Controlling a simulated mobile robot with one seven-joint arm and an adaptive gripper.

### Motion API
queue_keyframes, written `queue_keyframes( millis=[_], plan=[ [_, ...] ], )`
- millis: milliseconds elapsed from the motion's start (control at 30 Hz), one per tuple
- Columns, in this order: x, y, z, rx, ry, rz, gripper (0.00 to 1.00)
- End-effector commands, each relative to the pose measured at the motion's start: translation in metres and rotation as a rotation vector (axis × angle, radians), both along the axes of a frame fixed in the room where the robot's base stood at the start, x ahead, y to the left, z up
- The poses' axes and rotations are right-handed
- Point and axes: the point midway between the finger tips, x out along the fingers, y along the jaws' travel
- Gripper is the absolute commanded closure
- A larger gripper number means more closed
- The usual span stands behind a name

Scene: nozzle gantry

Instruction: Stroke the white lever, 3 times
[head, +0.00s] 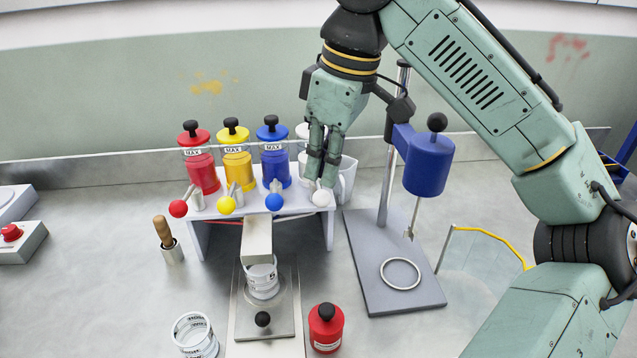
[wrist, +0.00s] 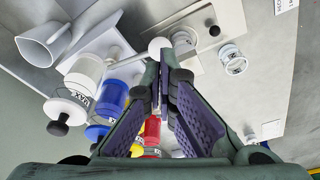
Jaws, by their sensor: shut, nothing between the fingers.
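The white lever ends in a white ball (head: 321,198) at the right end of the row of levers on the dispenser stand; the ball also shows in the wrist view (wrist: 157,46). My gripper (head: 322,182) points down just above and behind the ball, its fingers together and empty. In the wrist view its fingertips (wrist: 168,66) are close to the ball; I cannot tell whether they touch it. The white canister (wrist: 84,76) shows in the wrist view and is partly hidden behind my fingers in the head view.
Red (head: 178,208), yellow (head: 226,205) and blue (head: 274,202) lever balls stand to the left. A white jug (head: 346,180) is close on the right, then a blue mixer (head: 428,165) on a post. A tin (head: 262,280) sits under the spout (head: 257,240).

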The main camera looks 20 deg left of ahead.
Motion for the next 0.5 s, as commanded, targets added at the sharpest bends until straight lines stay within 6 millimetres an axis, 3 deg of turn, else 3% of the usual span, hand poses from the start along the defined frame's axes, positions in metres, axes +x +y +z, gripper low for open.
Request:
queue_keyframes(
  millis=[233,500],
  plan=[
    [0.000,0.000,0.004,0.000,-0.001,-0.001,1.00],
    [0.000,0.000,0.030,0.000,-0.001,-0.002,1.00]
  ],
)
